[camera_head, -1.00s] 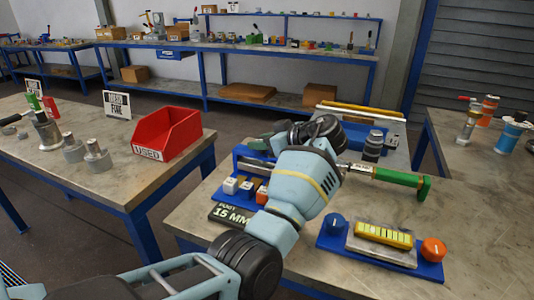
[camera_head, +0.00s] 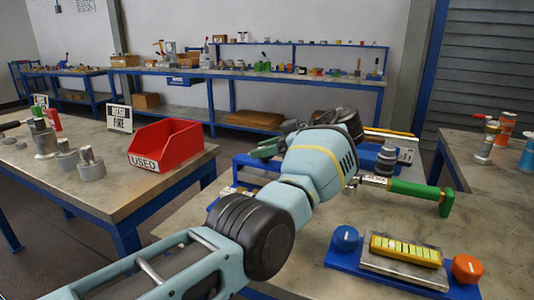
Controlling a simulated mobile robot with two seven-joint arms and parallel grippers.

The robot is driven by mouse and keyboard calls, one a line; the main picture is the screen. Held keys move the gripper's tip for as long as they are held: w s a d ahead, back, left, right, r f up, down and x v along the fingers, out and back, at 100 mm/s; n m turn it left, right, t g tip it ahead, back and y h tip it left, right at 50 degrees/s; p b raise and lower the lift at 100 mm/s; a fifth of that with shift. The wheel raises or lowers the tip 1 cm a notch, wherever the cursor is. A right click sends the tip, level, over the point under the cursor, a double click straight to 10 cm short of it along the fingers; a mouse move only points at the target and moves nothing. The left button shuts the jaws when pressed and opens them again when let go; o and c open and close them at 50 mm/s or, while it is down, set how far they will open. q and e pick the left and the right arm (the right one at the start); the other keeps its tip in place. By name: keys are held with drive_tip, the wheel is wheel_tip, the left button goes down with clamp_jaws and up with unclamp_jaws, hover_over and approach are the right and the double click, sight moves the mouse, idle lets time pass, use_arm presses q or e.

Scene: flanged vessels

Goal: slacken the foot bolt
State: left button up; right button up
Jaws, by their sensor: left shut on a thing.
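A tool with a green handle (camera_head: 415,190) and a steel, labelled shank (camera_head: 374,180) lies roughly level above the right bench, its handle pointing right. My left gripper (camera_head: 336,130) is at the far end of my pale blue wrist, which hides its jaws. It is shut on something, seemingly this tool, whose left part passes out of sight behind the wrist. I cannot make out the foot bolt. My right gripper is not in view.
A blue base with a yellow gauge block (camera_head: 406,250), a blue knob (camera_head: 345,238) and an orange knob (camera_head: 467,268) stands at the bench front. A dark ribbed cylinder (camera_head: 386,160) stands behind the tool. A red bin (camera_head: 165,146) marked USED is on the left table.

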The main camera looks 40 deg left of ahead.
use_arm(q)
drive_tip(key=shift+a, duration=0.1)
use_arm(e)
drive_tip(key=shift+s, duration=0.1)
use_arm(q)
drive_tip(key=o, duration=1)
drive_tip(key=shift+c, duration=0.2)
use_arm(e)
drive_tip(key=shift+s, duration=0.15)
